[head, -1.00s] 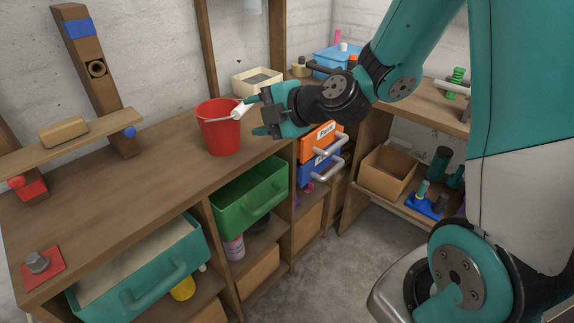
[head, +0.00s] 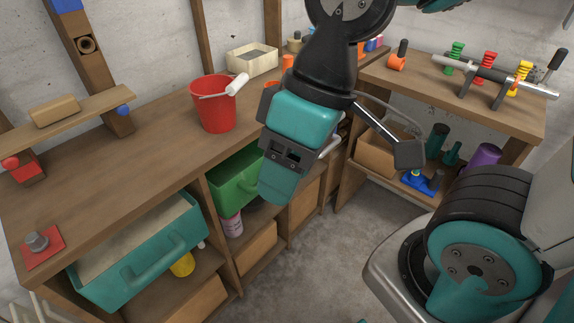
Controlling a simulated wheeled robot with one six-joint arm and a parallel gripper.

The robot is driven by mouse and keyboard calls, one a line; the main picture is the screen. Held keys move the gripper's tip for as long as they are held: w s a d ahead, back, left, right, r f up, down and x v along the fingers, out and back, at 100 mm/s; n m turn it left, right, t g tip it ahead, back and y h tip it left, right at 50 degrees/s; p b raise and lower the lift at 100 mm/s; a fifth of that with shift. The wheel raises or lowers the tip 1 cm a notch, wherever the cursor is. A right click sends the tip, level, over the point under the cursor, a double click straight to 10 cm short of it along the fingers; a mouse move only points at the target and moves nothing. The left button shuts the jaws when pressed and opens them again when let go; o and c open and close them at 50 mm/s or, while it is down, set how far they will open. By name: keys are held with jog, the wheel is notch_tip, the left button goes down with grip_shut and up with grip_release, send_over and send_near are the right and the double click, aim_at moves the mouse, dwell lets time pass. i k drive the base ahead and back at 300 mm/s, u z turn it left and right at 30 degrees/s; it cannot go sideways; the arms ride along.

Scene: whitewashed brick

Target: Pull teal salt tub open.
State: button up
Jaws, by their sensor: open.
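The teal salt tub (head: 188,254) sits in the shelf under the workbench at the lower left in the head view. It sticks out past the bench's front edge. Its pale, sandy filling shows from above, and a teal handle (head: 157,281) is on its front. My gripper (head: 279,182) is near the middle of the view, pointing downward, to the right of the tub and apart from it. It is open and holds nothing that I can see. One finger shows clearly; the other is mostly hidden.
A green tub (head: 228,187) sits in the shelf behind my gripper. A red bucket (head: 212,110) stands on the workbench (head: 150,170). A yellow object (head: 183,265) and a pink-white can (head: 232,226) are below. The grey floor (head: 300,265) in front is clear.

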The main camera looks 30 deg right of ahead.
aim_at(109, 275)
jog(key=k, duration=1.15)
jog(key=u, duration=0.2)
jog(key=i, duration=0.65)
jog(key=z, duration=0.1)
